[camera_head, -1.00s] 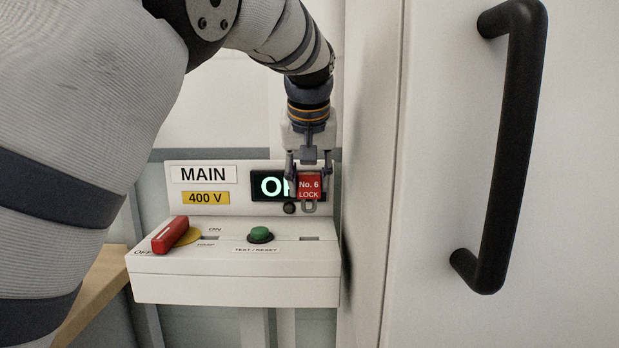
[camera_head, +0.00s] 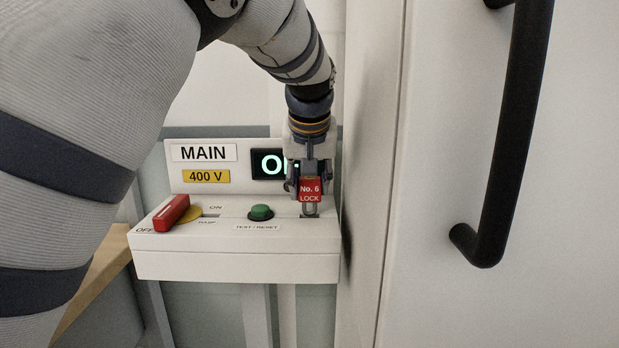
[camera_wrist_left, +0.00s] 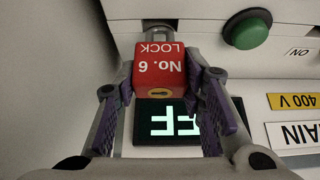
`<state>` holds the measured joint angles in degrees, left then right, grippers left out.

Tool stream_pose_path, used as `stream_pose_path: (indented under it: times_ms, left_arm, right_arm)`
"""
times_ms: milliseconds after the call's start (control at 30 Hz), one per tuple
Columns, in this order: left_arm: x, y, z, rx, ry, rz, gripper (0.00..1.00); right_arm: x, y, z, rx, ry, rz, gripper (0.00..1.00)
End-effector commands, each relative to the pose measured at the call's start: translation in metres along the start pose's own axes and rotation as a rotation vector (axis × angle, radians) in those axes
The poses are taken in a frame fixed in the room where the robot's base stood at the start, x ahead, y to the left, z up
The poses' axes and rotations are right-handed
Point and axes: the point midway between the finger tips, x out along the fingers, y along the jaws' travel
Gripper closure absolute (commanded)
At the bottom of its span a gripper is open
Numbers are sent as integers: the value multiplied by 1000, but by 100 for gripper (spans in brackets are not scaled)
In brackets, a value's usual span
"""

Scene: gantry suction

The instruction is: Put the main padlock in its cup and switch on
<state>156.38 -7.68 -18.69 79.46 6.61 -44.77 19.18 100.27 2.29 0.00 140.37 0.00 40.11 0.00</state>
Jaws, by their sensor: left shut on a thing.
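My left gripper (camera_head: 311,186) is shut on a red padlock (camera_head: 310,190) marked "No. 6 LOCK". Its metal shackle points down at the right end of the white switch box (camera_head: 235,265), by a dark slot there; I cannot tell whether the shackle tip is in the slot. In the left wrist view the padlock (camera_wrist_left: 160,72) sits between the two fingers (camera_wrist_left: 163,100). The red switch handle (camera_head: 172,212) lies at the OFF side of its yellow disc. The lit display (camera_head: 268,164) is partly hidden; the wrist view shows "FF". No cup shows. My right gripper is not in view.
A green TEST/RESET button (camera_head: 261,212) is left of the padlock. The MAIN label (camera_head: 204,152) and 400 V label (camera_head: 206,176) are on the back panel. A white door or cabinet side with a black handle (camera_head: 508,130) stands close on the right.

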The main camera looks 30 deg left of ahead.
Motion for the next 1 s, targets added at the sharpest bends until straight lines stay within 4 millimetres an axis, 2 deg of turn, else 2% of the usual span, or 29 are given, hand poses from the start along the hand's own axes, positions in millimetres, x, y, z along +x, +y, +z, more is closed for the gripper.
stream_pose_path:
  times_ms: [767,800,867,900,1000]
  left_arm:
    - [26,0,15,0,1,0,95]
    - [26,0,15,0,2,1,57]
    - [26,0,15,0,2,1,44]
    - [26,0,15,0,2,1,41]
    - [26,0,15,0,1,1,41]
  right_arm:
    - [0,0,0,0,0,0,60]
    - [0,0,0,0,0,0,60]
    - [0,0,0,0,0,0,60]
    - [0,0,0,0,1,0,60]
    - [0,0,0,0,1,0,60]
